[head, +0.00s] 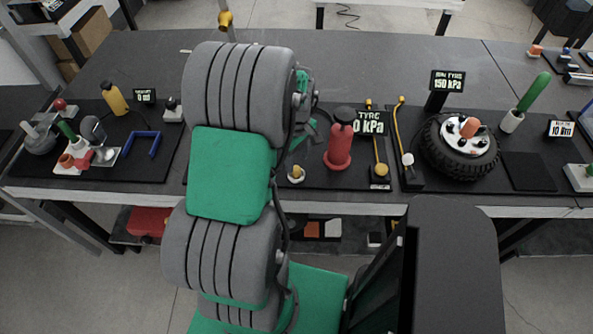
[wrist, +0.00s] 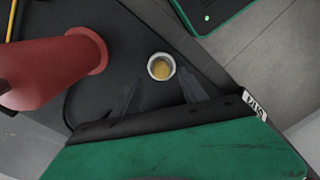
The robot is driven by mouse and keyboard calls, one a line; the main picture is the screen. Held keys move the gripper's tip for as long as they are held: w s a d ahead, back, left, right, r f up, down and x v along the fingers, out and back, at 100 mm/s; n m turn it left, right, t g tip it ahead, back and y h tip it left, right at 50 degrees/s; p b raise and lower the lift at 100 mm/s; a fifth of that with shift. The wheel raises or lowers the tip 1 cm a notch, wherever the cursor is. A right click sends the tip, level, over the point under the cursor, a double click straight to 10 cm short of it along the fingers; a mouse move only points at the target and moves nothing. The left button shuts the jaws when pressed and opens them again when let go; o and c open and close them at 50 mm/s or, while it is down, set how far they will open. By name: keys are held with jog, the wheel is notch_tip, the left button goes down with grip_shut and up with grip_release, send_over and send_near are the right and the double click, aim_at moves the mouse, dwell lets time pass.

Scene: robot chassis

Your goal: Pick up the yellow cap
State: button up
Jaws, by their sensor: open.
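The yellow cap (wrist: 161,69) sits inside a small white round holder on the black mat, seen from above in the wrist view. In the head view the yellow cap (head: 297,170) shows just right of my arm, left of the red bottle-shaped object. My gripper (wrist: 158,79) is open, with its two dark fingers pointing toward the holder, one on each side of its near edge. Nothing is between the fingers. I cannot tell how high the fingertips are above the mat. In the head view my arm hides most of the gripper.
The red bottle-shaped object (head: 341,140) stands close beside the cap; it also fills the left of the wrist view (wrist: 60,68). A pressure sign (head: 371,122) stands behind it. The table's front edge is near.

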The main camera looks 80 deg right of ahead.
aim_at(297, 168)
notch_tip(297, 168, down, 4)
jog(key=shift+a+r, duration=0.15)
grip_shut()
dwell(0.4)
